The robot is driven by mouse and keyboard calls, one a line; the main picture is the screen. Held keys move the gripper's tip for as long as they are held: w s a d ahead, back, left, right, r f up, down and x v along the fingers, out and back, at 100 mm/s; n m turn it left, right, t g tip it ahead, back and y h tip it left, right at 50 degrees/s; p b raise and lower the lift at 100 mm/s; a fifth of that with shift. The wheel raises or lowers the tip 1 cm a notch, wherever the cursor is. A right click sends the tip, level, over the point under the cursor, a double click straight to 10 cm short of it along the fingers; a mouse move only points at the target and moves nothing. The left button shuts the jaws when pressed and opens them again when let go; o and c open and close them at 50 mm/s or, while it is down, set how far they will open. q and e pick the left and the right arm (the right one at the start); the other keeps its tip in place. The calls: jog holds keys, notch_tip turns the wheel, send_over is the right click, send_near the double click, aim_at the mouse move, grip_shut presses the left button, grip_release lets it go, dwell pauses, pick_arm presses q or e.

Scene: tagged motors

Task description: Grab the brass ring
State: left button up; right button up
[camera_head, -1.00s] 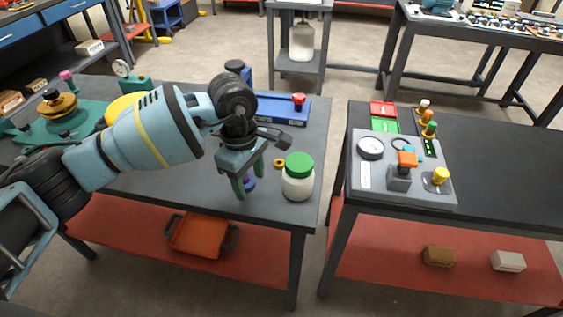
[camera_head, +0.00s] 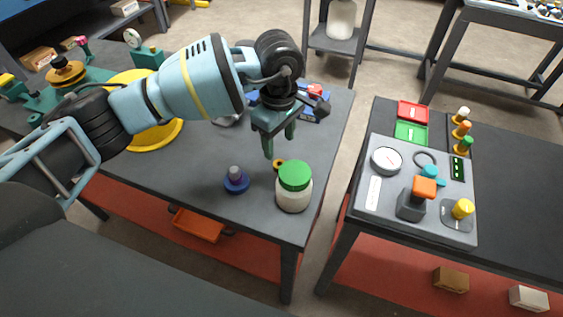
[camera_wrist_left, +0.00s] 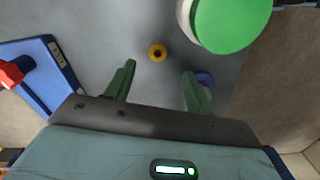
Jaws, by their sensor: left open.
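The brass ring (camera_head: 279,163) is a small yellow ring lying on the grey table, just left of the green-lidded jar. In the left wrist view the ring (camera_wrist_left: 157,52) lies just beyond the fingertips, between their lines, with its dark hole showing. My left gripper (camera_head: 279,147) is open and empty above the table, with its green fingers pointing down close to the ring. The fingers (camera_wrist_left: 159,68) are spread apart in the left wrist view, and nothing is between them. My right gripper is not in view.
The white jar with a green lid (camera_head: 293,188) stands close to the ring. A blue-based knob (camera_head: 236,181) stands to the left. A blue case (camera_wrist_left: 40,75) with a red knob lies behind the gripper. A control panel (camera_head: 382,212) stands on the right table, across a gap.

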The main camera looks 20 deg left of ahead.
aim_at(281, 159)
pick_arm(q)
jog(key=shift+w+d+f, duration=0.1)
jog(key=shift+w+f, duration=0.05)
jog(key=shift+f, duration=3.65)
jog(key=shift+c, duration=0.4)
jog(key=c, duration=1)
jog(key=shift+r, duration=0.15)
notch_tip(281, 159, up, 10)
jog(key=shift+f, duration=0.1)
